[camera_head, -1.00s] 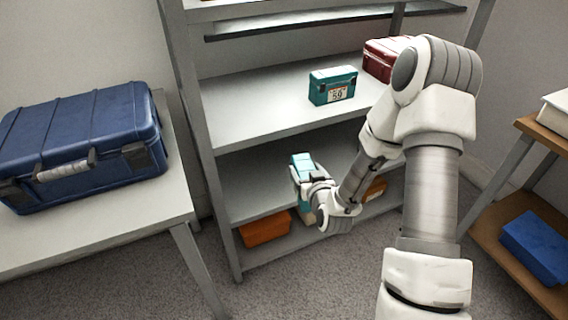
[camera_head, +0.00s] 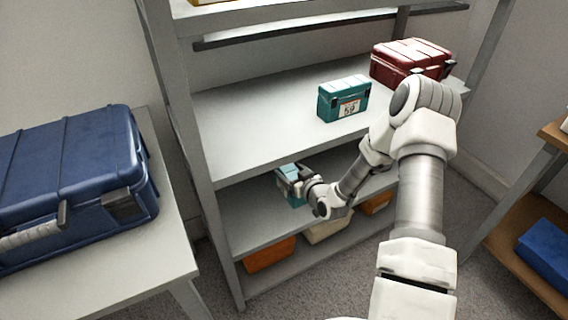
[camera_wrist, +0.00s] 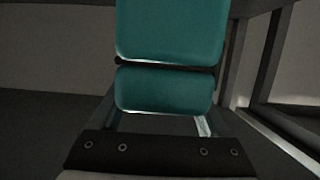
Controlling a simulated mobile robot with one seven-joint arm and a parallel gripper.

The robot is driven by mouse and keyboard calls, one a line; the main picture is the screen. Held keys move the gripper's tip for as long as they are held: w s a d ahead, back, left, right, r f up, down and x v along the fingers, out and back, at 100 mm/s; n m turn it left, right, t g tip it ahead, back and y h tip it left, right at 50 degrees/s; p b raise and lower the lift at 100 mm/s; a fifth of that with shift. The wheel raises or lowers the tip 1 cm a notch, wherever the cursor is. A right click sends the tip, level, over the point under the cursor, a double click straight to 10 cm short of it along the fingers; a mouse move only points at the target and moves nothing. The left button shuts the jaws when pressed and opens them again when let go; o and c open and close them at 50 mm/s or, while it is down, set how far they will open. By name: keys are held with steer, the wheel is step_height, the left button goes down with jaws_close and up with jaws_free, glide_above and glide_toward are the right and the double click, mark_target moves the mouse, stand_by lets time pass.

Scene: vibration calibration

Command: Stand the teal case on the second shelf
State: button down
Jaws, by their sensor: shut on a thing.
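My gripper (camera_head: 296,181) is shut on a teal case (camera_head: 291,198), which it holds in the second-lowest bay of the grey rack, over the shelf (camera_head: 250,208) there. I cannot tell whether the case touches that shelf. In the wrist view the teal case (camera_wrist: 168,88) fills the upper middle, with a dark seam across it, between the gripper's fingers. Its far side is hidden. A second, darker teal case (camera_head: 343,98) with a white numbered label stands on the shelf above (camera_head: 245,110), away from my gripper.
A dark red case (camera_head: 410,62) stands behind the labelled teal case. Orange bins (camera_head: 270,254) and a cream bin (camera_head: 328,231) sit on the bottom level. A blue case (camera_head: 75,180) lies on the left table. A wooden unit with a blue box (camera_head: 548,255) stands at right.

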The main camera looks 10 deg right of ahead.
steer(key=shift+w+a, duration=0.1)
steer(key=shift+w, duration=0.2)
steer(key=shift+f+b, duration=1.95)
steer(key=shift+f, duration=1.35)
steer(key=shift+f+b, duration=0.55)
steer(key=shift+c, duration=0.2)
jaws_free()
steer(key=shift+o, duration=0.2)
steer(key=shift+s+f, duration=0.1)
